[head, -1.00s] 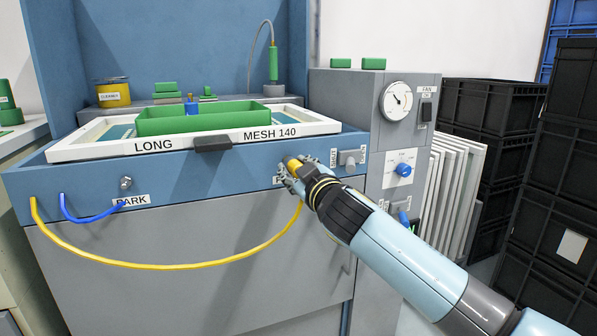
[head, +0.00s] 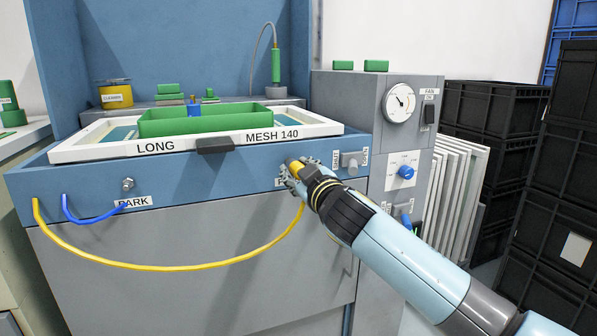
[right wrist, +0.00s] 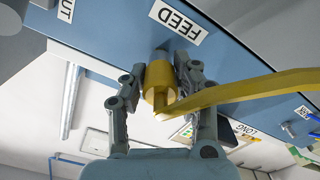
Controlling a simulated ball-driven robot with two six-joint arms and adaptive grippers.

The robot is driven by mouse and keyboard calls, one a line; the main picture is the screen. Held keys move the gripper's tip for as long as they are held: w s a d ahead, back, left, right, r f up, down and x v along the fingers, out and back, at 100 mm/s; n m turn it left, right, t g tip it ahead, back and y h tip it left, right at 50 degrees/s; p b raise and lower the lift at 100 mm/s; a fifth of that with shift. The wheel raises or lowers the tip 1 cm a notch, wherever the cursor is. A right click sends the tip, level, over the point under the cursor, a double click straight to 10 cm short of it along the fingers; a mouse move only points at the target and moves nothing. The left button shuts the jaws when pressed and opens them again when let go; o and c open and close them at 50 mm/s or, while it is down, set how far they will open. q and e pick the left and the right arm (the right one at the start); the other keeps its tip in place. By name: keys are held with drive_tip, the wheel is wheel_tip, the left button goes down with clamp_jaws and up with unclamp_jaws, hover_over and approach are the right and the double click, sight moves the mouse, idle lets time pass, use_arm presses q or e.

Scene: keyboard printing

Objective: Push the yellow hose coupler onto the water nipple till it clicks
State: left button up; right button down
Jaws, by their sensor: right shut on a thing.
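The yellow hose coupler (head: 296,167) is at the blue front panel, and my right gripper (head: 290,178) is shut on it. In the right wrist view the coupler (right wrist: 159,80) sits between the fingers of my right gripper (right wrist: 160,98), lined up with the water nipple (right wrist: 160,54) beside the FEED label. Only a little of the nipple shows behind the coupler; I cannot tell whether it is fully seated. The yellow hose (head: 170,267) hangs from the coupler in a loop to the panel's left end. My left gripper is out of view.
A grey SHUT/OPEN valve knob (head: 351,162) is right of the gripper. A bare stud (head: 128,184) sits above the PARK label, with a blue hose (head: 84,218) beside it. The white-framed screen (head: 95,150) lies above, its dark handle (head: 215,145) overhanging the panel.

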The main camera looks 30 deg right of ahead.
drive_tip(key=c, duration=0.9)
unclamp_jaws()
drive_tip(key=shift+v, duration=3)
drive_tip(key=v, duration=1.2)
drive_tip(key=shift+r, duration=0.1)
